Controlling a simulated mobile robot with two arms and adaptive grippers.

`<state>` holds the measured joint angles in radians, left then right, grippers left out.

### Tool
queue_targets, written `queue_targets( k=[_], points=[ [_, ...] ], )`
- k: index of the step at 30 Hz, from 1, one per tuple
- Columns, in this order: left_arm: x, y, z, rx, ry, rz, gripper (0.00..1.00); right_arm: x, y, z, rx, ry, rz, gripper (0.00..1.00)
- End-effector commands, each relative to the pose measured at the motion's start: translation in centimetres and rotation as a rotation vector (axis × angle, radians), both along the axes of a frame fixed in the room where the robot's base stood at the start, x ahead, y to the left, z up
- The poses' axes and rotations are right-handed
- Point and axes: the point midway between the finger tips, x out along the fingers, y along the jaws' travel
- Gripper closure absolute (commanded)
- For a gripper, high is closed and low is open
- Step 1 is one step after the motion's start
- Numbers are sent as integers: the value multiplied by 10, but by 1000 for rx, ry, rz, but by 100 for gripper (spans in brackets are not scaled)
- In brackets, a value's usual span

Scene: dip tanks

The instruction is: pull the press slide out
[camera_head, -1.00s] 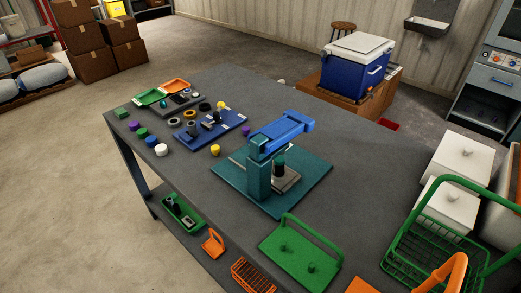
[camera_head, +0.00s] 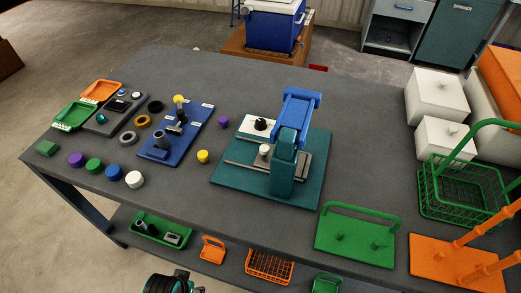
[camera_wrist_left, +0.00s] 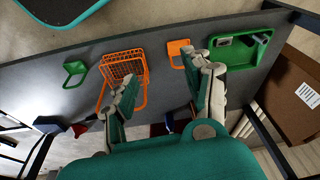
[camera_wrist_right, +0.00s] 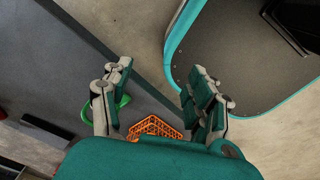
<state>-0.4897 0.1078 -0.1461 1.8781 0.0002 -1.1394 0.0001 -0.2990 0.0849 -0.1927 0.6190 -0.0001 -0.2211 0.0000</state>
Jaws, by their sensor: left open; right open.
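The press stands on a teal base plate (camera_head: 228,178) in the middle of the table in the head view. It has a teal column (camera_head: 283,172) and a blue lever arm (camera_head: 297,108) on top. A flat grey slide (camera_head: 240,163) lies low across the plate at the column, with a white knob (camera_head: 264,150) over it. The column hides part of the slide. My left gripper (camera_wrist_left: 165,88) is open and empty, over the lower shelf. My right gripper (camera_wrist_right: 160,82) is open and empty, clear of the press. Neither wrist view shows the press.
A white block with a black knob (camera_head: 260,124) sits behind the slide. A blue board (camera_head: 176,140) with pegs stands left, a green handled tray (camera_head: 345,243) and a green basket (camera_head: 455,205) right. An orange basket (camera_head: 269,267) is on the lower shelf. Bare tabletop lies around the press.

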Motion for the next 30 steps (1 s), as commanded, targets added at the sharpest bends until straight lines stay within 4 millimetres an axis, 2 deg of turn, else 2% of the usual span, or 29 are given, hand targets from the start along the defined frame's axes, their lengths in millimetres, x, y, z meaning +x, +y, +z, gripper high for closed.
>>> queue_targets(
  k=[1,8,12,15,21,27,30],
  points=[
    [5,-1,21,-2,-17,1,49,-1,0,-1,0,2,0,41],
    [29,-7,109,-23,-126,-22,49,-2,0,-3,0,3,2,41],
    [75,-30,170,-79,-322,-100,49,-2,2,-4,2,3,5,41],
    [113,-53,204,-141,-479,-173,49,-2,4,-5,4,2,6,41],
    [167,-94,252,-265,-722,-297,49,-2,10,-5,12,2,7,41],
    [193,-115,280,-354,-854,-368,49,-2,11,-4,14,1,6,41],
    [200,-120,282,-372,-872,-376,49,-1,11,-4,14,0,6,41]
  ],
)
